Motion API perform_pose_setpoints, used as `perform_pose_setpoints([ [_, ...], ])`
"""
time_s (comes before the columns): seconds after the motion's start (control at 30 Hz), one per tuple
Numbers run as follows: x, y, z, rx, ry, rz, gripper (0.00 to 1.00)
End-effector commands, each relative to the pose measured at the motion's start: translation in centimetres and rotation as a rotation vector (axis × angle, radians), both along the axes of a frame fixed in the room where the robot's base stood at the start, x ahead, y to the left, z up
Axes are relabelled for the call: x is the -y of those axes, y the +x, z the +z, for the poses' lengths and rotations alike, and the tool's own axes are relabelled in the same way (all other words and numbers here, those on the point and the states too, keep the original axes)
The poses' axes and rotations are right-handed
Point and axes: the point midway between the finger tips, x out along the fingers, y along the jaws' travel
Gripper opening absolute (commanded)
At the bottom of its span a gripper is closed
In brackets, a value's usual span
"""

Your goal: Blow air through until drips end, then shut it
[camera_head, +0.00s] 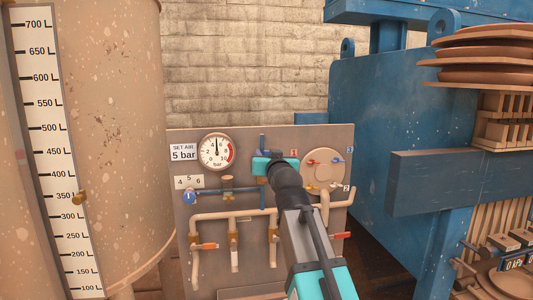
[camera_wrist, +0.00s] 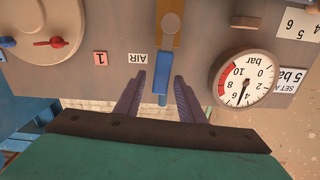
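The blue air valve handle (camera_wrist: 161,85) stands upright beside the AIR label (camera_wrist: 138,57), above its brass body (camera_wrist: 170,22). It also shows in the head view (camera_head: 262,143). My gripper (camera_wrist: 160,82) has its two fingers on either side of this handle, with a visible gap on each side, so it is open and not clamped. The pressure gauge (camera_head: 216,151) reads about 5 bar, matching the SET AIR 5 bar label (camera_head: 183,153). The blue regulator knob (camera_head: 189,197) sits under the 4-5-6 scale. Drips cannot be made out.
A round plate (camera_head: 324,172) with red and blue handles is right of my gripper. Pipes with orange-handled valves (camera_head: 205,246) run below. A tan tank (camera_head: 110,120) stands left, and the blue press (camera_head: 385,130) stands right. A dish (camera_head: 515,284) is at lower right.

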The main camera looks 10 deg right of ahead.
Motion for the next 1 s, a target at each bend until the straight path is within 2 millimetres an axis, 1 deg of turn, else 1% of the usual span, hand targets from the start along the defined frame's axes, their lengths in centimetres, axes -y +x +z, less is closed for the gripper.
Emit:
perform_pose_setpoints([
  [0.1,-0.01,0.41,0.0,-0.001,0.0,0.0,0.36],
  [0.4,0.0,0.42,-0.04,0.0,0.0,0.0,0.36],
  [0.57,0.0,0.41,-0.03,0.0,0.0,0.0,0.09],
  [0.6,-0.01,0.41,-0.03,0.0,0.0,0.0,0.02],
  [0.63,-0.01,0.41,-0.03,0.0,0.0,0.0,0.0],
  [1.0,0.11,0.42,-0.07,0.0,0.014,0.0,0.0],
])
